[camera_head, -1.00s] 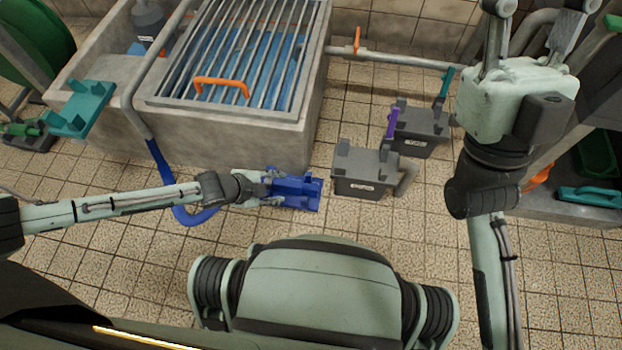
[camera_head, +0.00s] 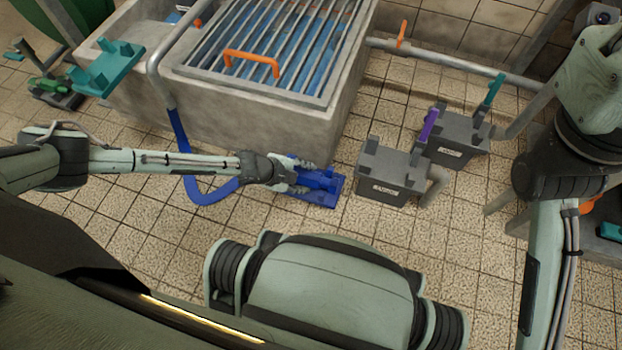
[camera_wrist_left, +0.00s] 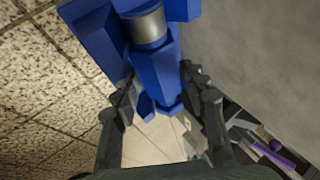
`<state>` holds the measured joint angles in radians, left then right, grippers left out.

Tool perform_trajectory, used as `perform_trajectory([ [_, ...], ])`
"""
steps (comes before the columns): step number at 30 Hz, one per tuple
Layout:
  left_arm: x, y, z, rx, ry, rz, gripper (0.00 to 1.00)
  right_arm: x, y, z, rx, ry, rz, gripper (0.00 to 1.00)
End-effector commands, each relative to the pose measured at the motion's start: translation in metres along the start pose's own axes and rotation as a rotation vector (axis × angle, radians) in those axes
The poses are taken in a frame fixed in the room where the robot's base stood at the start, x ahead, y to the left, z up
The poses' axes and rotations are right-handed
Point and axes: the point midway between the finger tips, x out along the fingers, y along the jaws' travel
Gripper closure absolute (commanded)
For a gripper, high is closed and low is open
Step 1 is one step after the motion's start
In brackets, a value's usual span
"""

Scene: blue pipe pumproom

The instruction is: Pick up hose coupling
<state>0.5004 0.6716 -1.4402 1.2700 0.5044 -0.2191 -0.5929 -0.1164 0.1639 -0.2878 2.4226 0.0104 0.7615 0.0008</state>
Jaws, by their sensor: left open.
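The hose coupling (camera_wrist_left: 160,70) is a blue piece with a metal band, in the left wrist view. It sits on a wider blue base (camera_wrist_left: 90,35), and in the head view the blue base (camera_head: 322,203) is on the floor beside the basin. My left gripper (camera_head: 300,176) is at its left end. In the left wrist view my left gripper's fingers (camera_wrist_left: 160,98) stand open on either side of the coupling's near end; I cannot tell if they touch it.
A blue hose (camera_head: 207,195) curves down to the floor behind my left arm. A concrete basin (camera_head: 260,130) with a grate and orange handle stands behind. Grey boxes (camera_head: 392,188) (camera_head: 455,150) are to the right. A teal holder (camera_head: 107,70) is at the left. Floor in front is clear.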

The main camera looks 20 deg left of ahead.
Motion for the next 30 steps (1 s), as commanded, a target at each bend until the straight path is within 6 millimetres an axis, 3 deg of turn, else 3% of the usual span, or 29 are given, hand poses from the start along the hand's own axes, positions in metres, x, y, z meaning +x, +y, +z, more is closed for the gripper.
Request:
perform_trajectory([
  [3, -0.001, 0.0, 0.0, 0.0, 0.0, 0.0, 0.57, 0.001, 0.0, 0.0, 0.0, -0.001, 0.0, 0.6],
  [14, -0.001, 0.0, 0.0, 0.0, 0.0, 0.0, 1.0, 0.0, 0.0, 0.0, -0.001, 0.0, 0.0, 0.6],
  [23, -0.007, -0.005, -0.004, 0.0, 0.002, -0.002, 1.0, 0.005, 0.001, -0.001, -0.001, 0.002, 0.0, 0.6],
  [30, -0.046, -0.03, -0.019, 0.001, 0.003, -0.003, 1.0, 0.001, 0.004, -0.004, 0.014, -0.045, 0.062, 0.6],
])
